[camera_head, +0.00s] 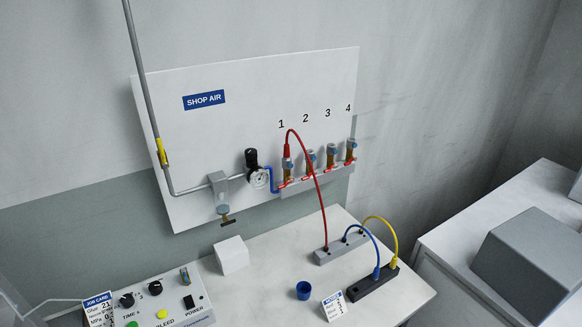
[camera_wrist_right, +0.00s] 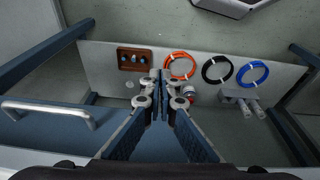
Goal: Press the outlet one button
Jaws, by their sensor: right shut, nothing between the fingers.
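Outlet one (camera_head: 288,165) is the leftmost of the outlets on the white SHOP AIR panel (camera_head: 230,130), below the number 1. A red hose (camera_head: 318,190) with a red end sits on its top. The hose arcs down to a grey block (camera_head: 338,249) on the table. The outlet's button is too small to make out clearly. My right gripper (camera_wrist_right: 160,78) shows only in the right wrist view, with its fingers together and empty. It is away from the panel. My left gripper is not in view.
Outlets 2 (camera_head: 311,160), 3 (camera_head: 331,155) and 4 (camera_head: 351,150) stand close to the right. A gauge (camera_head: 259,179) is left of outlet one. The wrist view shows a drawer-like space with orange (camera_wrist_right: 179,66), black (camera_wrist_right: 217,70) and blue (camera_wrist_right: 253,74) rings.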

